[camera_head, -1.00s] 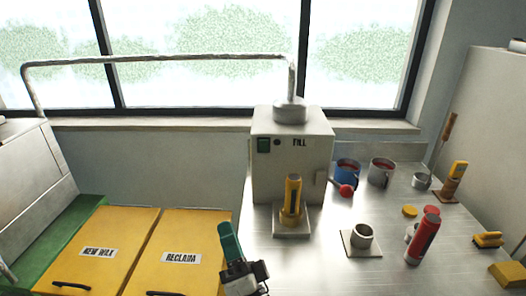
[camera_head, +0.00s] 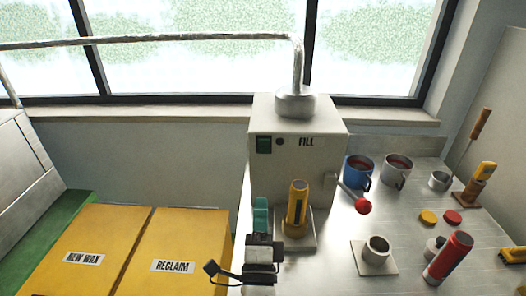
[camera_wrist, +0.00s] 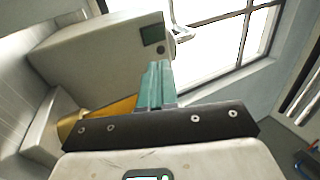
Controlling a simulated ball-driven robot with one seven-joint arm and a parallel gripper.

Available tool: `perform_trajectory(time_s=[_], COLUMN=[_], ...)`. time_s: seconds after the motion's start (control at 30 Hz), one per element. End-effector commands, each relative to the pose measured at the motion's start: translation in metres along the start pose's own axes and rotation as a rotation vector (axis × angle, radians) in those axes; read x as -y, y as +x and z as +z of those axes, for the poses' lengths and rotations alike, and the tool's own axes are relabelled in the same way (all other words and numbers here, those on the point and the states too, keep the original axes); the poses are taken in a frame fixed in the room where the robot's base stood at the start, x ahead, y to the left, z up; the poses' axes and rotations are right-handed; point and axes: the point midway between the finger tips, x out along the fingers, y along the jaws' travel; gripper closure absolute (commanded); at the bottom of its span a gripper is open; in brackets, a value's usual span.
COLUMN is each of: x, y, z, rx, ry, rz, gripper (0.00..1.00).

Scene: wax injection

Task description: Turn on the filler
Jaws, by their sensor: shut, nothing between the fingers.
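The filler (camera_head: 285,165) is a pale box marked FILL on the metal bench. Its front carries a dark green switch (camera_head: 264,144) at the upper left, with a small dark round knob beside it. A lever with a red ball (camera_head: 363,206) sticks out on its right side. A yellow cylinder (camera_head: 297,208) stands upright at its front. My gripper (camera_head: 261,215), with green fingers, is shut and empty, below the switch and left of the cylinder. In the wrist view the fingers (camera_wrist: 156,85) point toward the switch (camera_wrist: 153,35), apart from it.
Two mugs, blue (camera_head: 358,171) and grey (camera_head: 397,170), stand right of the filler. A metal cup (camera_head: 376,249) and a red cylinder (camera_head: 448,257) are at the front right. Yellow lids marked NEW WAX (camera_head: 92,225) and RECLAIM (camera_head: 190,235) lie left.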

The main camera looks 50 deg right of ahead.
Motion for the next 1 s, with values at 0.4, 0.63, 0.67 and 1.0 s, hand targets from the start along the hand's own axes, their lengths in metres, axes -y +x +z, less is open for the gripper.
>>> perform_trajectory(time_s=[0.4,0.63,0.67,1.0], x=[0.003,0.003,0.003,0.001], y=[0.042,0.088,0.094,0.136], z=[0.000,0.000,0.000,0.000], rx=[-0.003,-0.002,-0.003,0.000], ry=[-0.001,-0.001,-0.001,-0.001], rz=[-0.003,-0.003,-0.003,-0.001], gripper=[1.00,1.00,1.00,1.00])
